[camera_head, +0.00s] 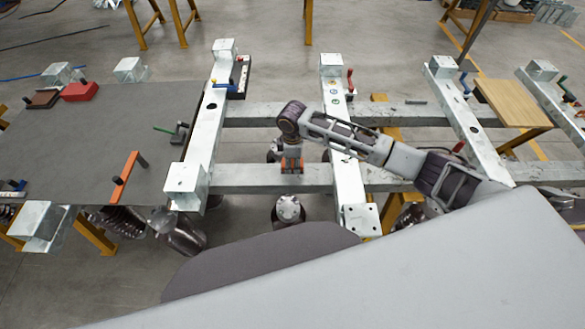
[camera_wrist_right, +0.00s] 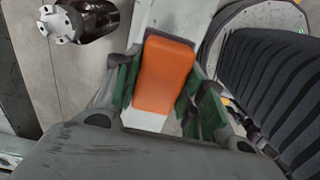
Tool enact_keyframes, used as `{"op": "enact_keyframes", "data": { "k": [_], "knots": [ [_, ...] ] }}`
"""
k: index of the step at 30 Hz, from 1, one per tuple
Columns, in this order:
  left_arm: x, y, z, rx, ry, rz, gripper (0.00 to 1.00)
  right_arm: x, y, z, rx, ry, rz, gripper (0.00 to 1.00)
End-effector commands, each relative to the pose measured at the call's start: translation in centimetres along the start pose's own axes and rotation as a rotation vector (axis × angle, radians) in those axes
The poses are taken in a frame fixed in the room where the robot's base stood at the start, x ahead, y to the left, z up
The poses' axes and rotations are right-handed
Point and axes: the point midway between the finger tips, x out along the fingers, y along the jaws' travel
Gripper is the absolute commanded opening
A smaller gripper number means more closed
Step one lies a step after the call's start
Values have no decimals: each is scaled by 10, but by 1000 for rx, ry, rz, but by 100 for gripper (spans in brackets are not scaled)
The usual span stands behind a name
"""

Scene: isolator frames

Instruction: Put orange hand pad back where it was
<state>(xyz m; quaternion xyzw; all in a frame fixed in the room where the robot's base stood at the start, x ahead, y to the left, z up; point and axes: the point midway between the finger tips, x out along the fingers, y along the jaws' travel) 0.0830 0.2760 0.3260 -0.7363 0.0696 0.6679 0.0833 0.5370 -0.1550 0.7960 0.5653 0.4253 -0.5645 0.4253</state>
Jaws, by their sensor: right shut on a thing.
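The orange hand pad (camera_wrist_right: 163,75) is a smooth, rounded orange block. In the right wrist view it sits between the green-edged fingers of my right gripper (camera_wrist_right: 160,95), which is shut on it. In the head view, my right gripper (camera_head: 291,152) points down over the near metal beam, with the orange pad (camera_head: 291,165) showing at its fingers. Pale metal shows behind the pad in the wrist view. I cannot tell whether the pad touches the beam. My left gripper is not in view.
A metal frame has a near beam (camera_head: 245,178), a far beam (camera_head: 260,113) and several crosspieces. A grey table (camera_head: 75,140) at left carries an orange bar (camera_head: 125,176), a red block (camera_head: 80,91) and small clamps. A wooden board (camera_head: 513,103) lies at right.

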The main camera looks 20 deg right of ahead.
Motion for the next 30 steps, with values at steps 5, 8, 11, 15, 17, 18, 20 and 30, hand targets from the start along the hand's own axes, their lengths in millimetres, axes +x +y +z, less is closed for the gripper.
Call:
{"op": "enact_keyframes", "data": {
  "k": [5,8,11,15,17,18,20,30],
  "knots": [
    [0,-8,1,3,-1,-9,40,13,-1,0,0,-2,-1,18],
    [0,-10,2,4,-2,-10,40,24,-1,0,-1,-1,-2,18],
    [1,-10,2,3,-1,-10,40,33,-1,0,-1,-1,-2,18],
    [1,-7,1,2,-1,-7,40,37,-1,0,-1,0,0,18],
    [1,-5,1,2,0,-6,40,37,0,0,-1,0,0,18],
    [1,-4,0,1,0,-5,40,37,0,0,-1,0,0,18],
    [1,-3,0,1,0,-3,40,37,0,0,-1,0,0,18],
    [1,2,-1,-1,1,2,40,40,0,0,0,-1,0,53]
  ]
}}
